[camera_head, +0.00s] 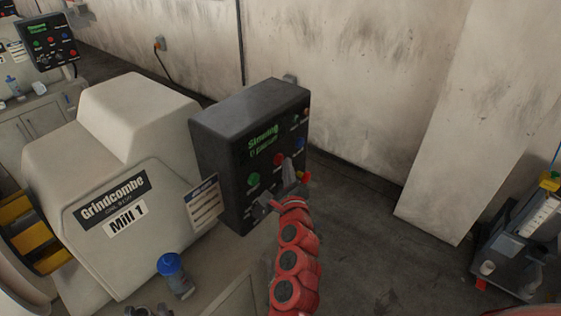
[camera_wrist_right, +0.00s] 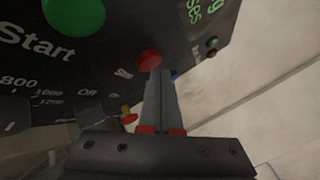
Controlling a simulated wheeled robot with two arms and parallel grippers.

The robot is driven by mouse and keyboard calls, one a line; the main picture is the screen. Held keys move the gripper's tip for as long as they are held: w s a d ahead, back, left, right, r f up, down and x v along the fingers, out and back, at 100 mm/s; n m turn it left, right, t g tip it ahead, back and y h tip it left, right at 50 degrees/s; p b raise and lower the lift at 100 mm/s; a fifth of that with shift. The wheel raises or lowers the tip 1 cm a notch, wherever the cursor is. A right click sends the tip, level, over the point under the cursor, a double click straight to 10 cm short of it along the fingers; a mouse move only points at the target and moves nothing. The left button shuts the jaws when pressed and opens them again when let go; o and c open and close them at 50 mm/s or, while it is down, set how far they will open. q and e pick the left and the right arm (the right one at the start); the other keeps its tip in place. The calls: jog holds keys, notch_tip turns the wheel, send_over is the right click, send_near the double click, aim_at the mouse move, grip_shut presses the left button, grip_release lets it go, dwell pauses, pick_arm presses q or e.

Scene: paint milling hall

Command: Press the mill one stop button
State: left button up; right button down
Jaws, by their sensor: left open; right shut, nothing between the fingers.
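The Mill 1 control box (camera_head: 225,150) is a dark panel with a lit green display, on the right side of the pale Mill 1 housing (camera_head: 75,170). Its red stop button (camera_head: 279,159) is also in the right wrist view (camera_wrist_right: 148,59). A green start button (camera_head: 253,180) sits lower left of it. My right gripper (camera_head: 288,165) is shut and empty, its tips pointing at the panel right by the red button. In the right wrist view the tips (camera_wrist_right: 158,73) overlap the button's lower edge; I cannot tell whether they touch. My left gripper (camera_head: 148,311) is open, barely showing at the bottom edge.
A blue-capped bottle (camera_head: 175,275) stands on the surface in front of the mill. A red-and-yellow control (camera_head: 303,177) sits low on the panel, close to my right gripper. Another control panel (camera_head: 48,42) is at the far left. Open floor lies to the right, with a cart (camera_head: 520,250) beyond.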

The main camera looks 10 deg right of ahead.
jog(key=shift+s+d, duration=0.25)
jog(key=shift+s, duration=0.05)
jog(key=s+d, duration=0.1)
jog(key=s, duration=0.1)
jog(key=s+d+b, duration=0.1)
jog(key=s+d, duration=0.1)
dwell(0.6)
dwell(0.5)
